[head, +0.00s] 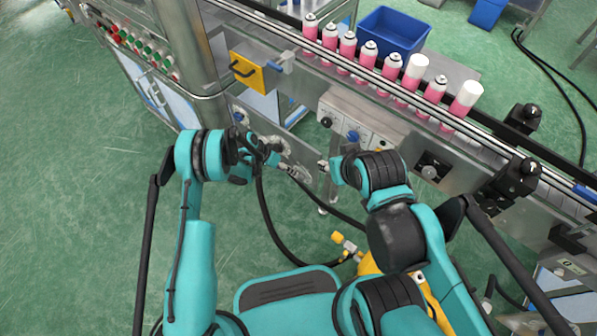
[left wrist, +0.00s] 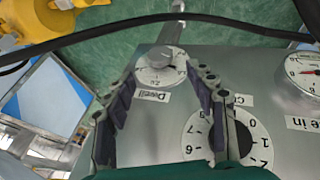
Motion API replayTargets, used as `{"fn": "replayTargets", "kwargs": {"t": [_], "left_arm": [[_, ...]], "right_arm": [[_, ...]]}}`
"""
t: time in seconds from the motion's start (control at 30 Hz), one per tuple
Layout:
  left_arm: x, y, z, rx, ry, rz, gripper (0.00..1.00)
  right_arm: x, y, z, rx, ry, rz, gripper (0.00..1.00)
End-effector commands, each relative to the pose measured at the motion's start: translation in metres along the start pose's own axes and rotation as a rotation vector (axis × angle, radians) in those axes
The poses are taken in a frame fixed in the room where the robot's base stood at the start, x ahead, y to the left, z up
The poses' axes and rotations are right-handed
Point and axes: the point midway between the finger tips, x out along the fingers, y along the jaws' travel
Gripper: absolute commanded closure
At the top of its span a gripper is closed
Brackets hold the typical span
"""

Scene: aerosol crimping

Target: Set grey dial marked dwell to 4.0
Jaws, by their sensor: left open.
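The grey dwell dial (left wrist: 160,60) shows in the left wrist view, a grey knob on a white scale. Its "Dwell" label (left wrist: 152,96) appears upside down below it. The scale is too small to read. My left gripper (left wrist: 160,74) is open, its fingers on either side of the dial's lower part in the picture; I cannot tell whether they touch it.
A larger numbered dial (left wrist: 240,142) lies partly behind the right finger. A red-needle gauge (left wrist: 306,71) is at the right. A black cable (left wrist: 120,32) crosses the wrist view. Pink cans (head: 369,56) line the conveyor above. Green floor (head: 90,190) is clear at left.

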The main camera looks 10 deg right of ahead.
Motion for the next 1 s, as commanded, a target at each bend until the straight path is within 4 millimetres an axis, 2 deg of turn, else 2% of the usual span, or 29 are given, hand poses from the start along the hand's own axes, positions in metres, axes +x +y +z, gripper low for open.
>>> {"fn": "replayTargets", "kwargs": {"t": [0.17, 0.5, 0.67, 0.93, 1.0], "left_arm": [[0.02, 0.0, 0.003, 0.007, -0.002, 0.007, 0.44], [0.072, -0.001, 0.003, 0.005, -0.002, 0.005, 0.44], [0.083, 0.0, 0.003, 0.005, -0.002, 0.005, 0.44], [0.083, 0.001, 0.002, 0.004, -0.002, 0.005, 0.44], [0.083, 0.001, 0.002, 0.004, -0.002, 0.005, 0.62]], "right_arm": [[0.005, 0.0, 0.004, 0.0, 0.0, 0.0, 0.6], [0.022, 0.0, 0.016, 0.0, 0.0, 0.0, 0.6], [0.025, 0.0, 0.018, 0.0, 0.0, 0.0, 0.6], [0.024, 0.0, 0.017, 0.0, 0.0, 0.0, 0.6], [0.024, 0.0, 0.017, 0.0, 0.0, 0.0, 0.6]]}}
